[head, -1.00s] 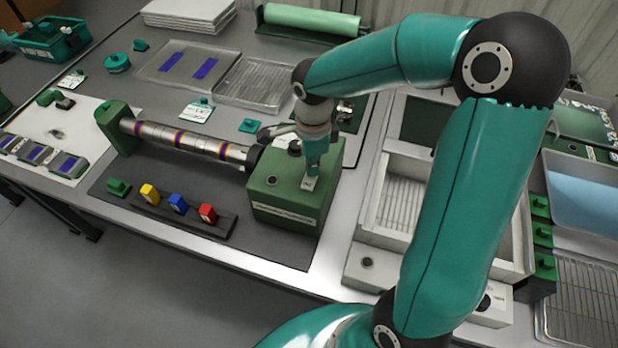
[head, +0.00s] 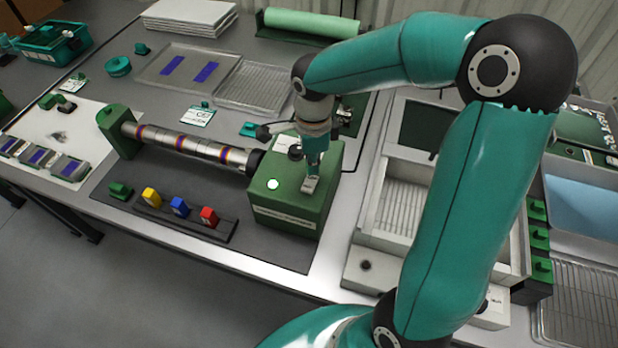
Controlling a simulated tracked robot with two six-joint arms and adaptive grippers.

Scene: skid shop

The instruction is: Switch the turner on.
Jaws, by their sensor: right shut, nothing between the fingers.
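The turner is a green box (head: 290,212) with a banded metal roller (head: 190,143) running left to a green end block (head: 118,130). A round lamp (head: 273,184) on the box top is lit white. My right gripper (head: 309,185) is shut and empty, pointing down at the right part of the box top. Its tips are at a small pale switch plate there and partly hide it; I cannot tell whether they touch. A dark knob (head: 295,152) sits behind on the box top. My left gripper is out of view.
Yellow (head: 151,196), blue (head: 179,206) and red (head: 208,216) blocks stand in a dark rack in front of the roller. A white-walled basin (head: 392,240) is right of the turner. Trays (head: 187,68) lie behind it. My right arm covers much of the right side.

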